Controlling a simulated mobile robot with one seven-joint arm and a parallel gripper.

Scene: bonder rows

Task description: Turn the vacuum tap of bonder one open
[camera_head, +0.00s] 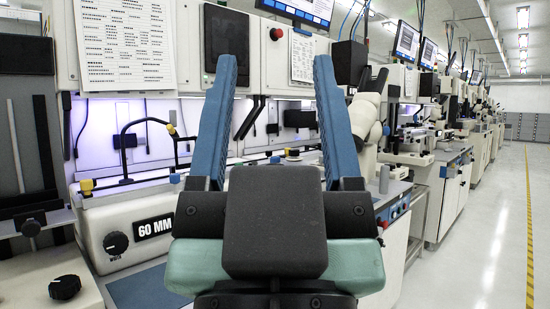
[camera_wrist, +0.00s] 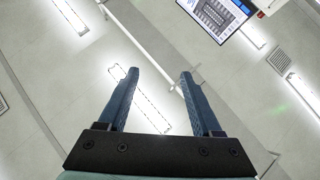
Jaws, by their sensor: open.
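My gripper (camera_head: 274,62) points upward in front of the nearest machines in the head view. Its two blue fingers are wide apart with nothing between them. The wrist view also shows my gripper (camera_wrist: 158,73), facing the ceiling. A row of bonders starts behind it; the nearest pale machine (camera_head: 135,222) is marked "60 MM" and has a black knob (camera_head: 116,243). A small yellow part (camera_head: 87,185) and a blue part (camera_head: 174,178) sit on its top. I cannot tell which, if any, is the vacuum tap. My gripper and arm hide part of the bench behind.
Another black knob (camera_head: 65,287) is at the lower left. A white microscope-like unit (camera_head: 366,118) and further benches (camera_head: 440,190) recede to the right. The aisle floor (camera_head: 490,235) is clear, with a yellow-black line (camera_head: 529,220). The wrist view shows ceiling lights and a monitor (camera_wrist: 216,14).

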